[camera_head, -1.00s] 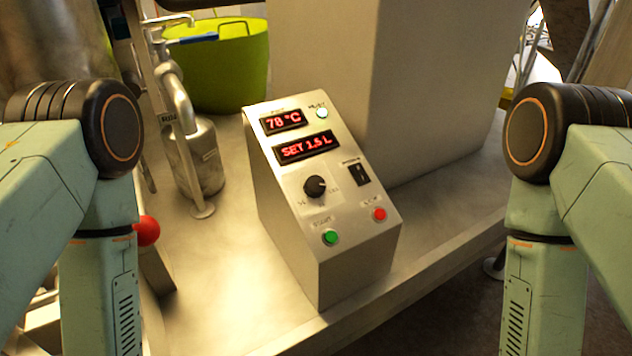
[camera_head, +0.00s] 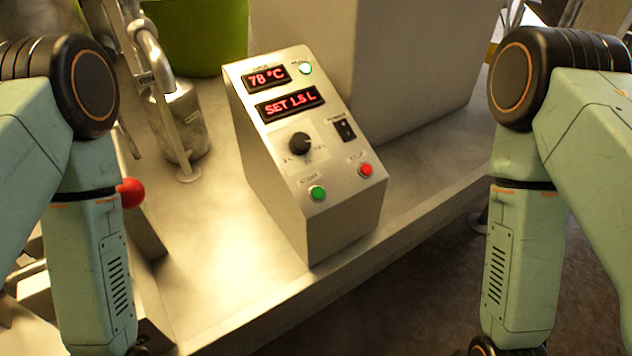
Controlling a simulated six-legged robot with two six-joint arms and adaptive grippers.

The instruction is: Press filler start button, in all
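The filler control box (camera_head: 340,220) is a metal box with a sloped panel, in the middle of the head view. Its green start button (camera_head: 317,193) is at the lower left of the panel, and the red stop button (camera_head: 366,170) is to its right. Above them are a black knob (camera_head: 300,144) and a black power switch (camera_head: 344,129). A small lamp (camera_head: 305,68) glows pale green. My arms hang at the left and right edges. Neither gripper shows; both are below the picture.
The box stands on a metal bench (camera_head: 215,270) with a raised front edge. A metal nozzle with a cylinder (camera_head: 178,125) stands left of it. A green tub (camera_head: 200,35) and a large pale block (camera_head: 410,70) are behind. A red ball knob (camera_head: 131,193) is beside my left arm.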

